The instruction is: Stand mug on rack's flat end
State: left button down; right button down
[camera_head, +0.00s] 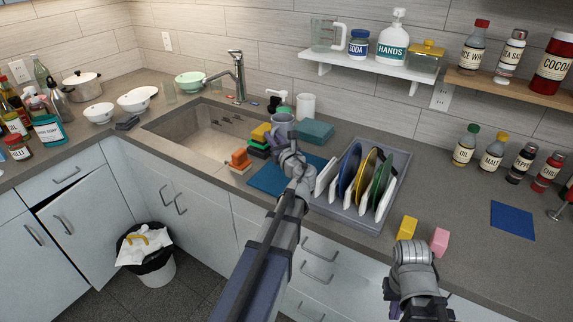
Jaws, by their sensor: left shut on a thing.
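A grey-purple mug (283,127) is at the tip of my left gripper (287,146), near the sink's right end. The gripper is shut on it; the wrist hides the fingers and part of the mug. The grey dish rack (347,215) stands on the counter to the right of the mug, with several plates upright in its slots, white, blue, yellow and green. My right gripper (414,250) is low in the picture, over the counter's front right of the rack. Its fingers are hidden, and no held thing shows.
A blue mat (268,180) lies left of the rack, with stacked sponges (258,140) behind it. Yellow (407,228) and pink (439,241) blocks stand near my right gripper. The sink (195,135) is left. A wall shelf (370,67) overhangs behind the rack.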

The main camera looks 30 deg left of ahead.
pick_arm(q)
notch_tip(320, 180, down, 10)
jog(key=b, duration=1)
jog(key=shift+r, duration=0.25)
jog(key=c, duration=0.8)
grip_release()
jog(key=shift+c, duration=0.2)
